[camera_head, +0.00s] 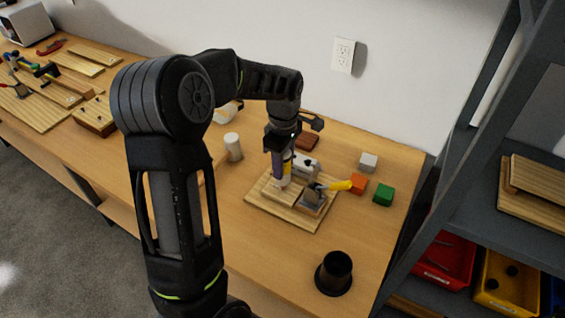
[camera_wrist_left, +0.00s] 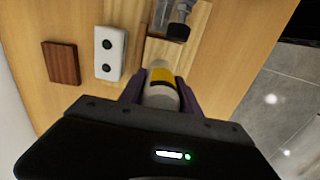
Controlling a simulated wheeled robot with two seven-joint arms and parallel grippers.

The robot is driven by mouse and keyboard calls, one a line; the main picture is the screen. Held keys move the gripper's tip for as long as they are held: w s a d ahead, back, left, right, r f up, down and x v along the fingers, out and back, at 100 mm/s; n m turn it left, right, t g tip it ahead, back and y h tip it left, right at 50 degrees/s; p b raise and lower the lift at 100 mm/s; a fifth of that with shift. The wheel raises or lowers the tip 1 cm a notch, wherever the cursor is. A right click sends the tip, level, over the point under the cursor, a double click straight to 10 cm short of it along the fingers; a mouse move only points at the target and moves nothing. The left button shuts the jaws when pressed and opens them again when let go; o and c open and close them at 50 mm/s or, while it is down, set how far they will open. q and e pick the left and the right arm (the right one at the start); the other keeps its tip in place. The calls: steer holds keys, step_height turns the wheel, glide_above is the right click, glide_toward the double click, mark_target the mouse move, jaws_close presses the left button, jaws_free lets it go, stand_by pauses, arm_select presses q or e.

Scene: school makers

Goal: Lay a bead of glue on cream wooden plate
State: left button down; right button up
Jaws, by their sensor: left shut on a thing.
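My left gripper (camera_head: 280,152) is shut on a glue bottle (camera_head: 286,170), white with a yellow band. In the left wrist view the bottle (camera_wrist_left: 160,80) sits between the purple fingers. The bottle is roughly upright, with its lower end over or at the cream wooden plate (camera_head: 272,192). I cannot tell whether its tip touches, and no glue bead is discernible. The plate lies on a larger pale wooden board (camera_head: 300,217) and shows partly behind the bottle in the left wrist view (camera_wrist_left: 165,50). My right gripper is not in view.
A white block with black knobs (camera_head: 305,166) and a brown block (camera_head: 307,140) are behind. Orange (camera_head: 357,184), green (camera_head: 383,194) and white (camera_head: 368,162) cubes, a black cup (camera_head: 334,273) and a white cylinder (camera_head: 233,147) stand around.

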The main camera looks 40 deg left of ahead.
mark_target(288, 152)
arm_select(q)
steer(key=shift+d, duration=0.6)
stand_by(0.5)
steer(key=shift+w, duration=0.1)
step_height(288, 152, up, 7)
steer(key=p, duration=0.5)
steer(key=shift+r, duration=0.1)
stand_by(0.6)
